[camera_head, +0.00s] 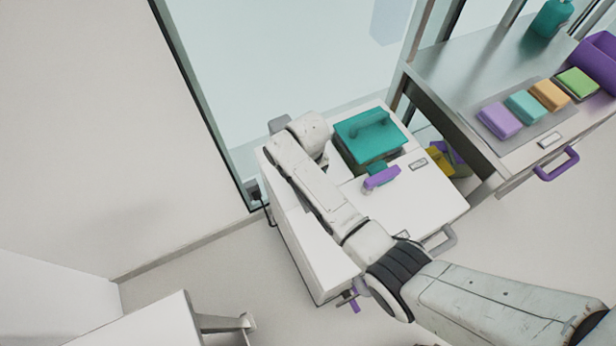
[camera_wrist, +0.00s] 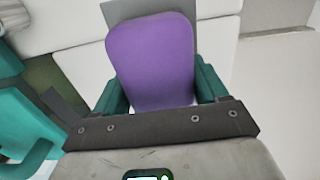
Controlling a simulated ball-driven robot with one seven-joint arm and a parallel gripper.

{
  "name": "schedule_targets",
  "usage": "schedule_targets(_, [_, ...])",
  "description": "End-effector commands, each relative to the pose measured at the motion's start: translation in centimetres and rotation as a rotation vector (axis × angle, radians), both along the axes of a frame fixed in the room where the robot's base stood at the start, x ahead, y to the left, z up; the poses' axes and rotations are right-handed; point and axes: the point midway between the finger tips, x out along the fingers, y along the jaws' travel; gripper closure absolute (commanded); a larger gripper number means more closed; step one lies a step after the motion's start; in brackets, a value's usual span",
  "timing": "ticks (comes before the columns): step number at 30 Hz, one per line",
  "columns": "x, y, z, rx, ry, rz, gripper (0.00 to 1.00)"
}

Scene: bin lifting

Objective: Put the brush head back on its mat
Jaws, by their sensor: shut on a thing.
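A purple block-shaped piece (camera_wrist: 150,60), which I take as the brush head, fills the middle of the wrist view. My gripper (camera_wrist: 160,86) is shut on it, with a teal finger on each side. I cannot tell whether that patch is the mat. In the head view a purple piece (camera_head: 382,178) shows beside the teal bin, likely the same one. My gripper is hard to make out there.
The teal bin (camera_head: 366,130) with a raised handle stands on the white cabinet (camera_head: 405,208). At the right, a counter (camera_head: 470,65) carries a grey tray (camera_head: 508,138) with several coloured sponges and a purple container (camera_head: 600,55). Glass stands behind the cabinet.

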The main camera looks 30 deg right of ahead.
Motion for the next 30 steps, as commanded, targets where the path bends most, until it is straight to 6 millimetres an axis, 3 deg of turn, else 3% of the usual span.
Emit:
schedule_targets(10, [0.1, 0.0, -0.3, 0.0, -0.002, 0.0, 0.61])
schedule_targets(11, [0.0, 0.0, -0.3, 0.0, -0.001, 0.0, 0.26])
schedule_targets(18, [0.0, 0.0, -0.2, 0.0, -0.001, 0.0, 0.03])
schedule_targets(25, [0.0, 0.0, -0.2, 0.0, -0.001, 0.0, 0.02])
schedule_targets(30, [0.1, 0.0, 0.9, 0.001, -0.004, 0.0, 0.02])
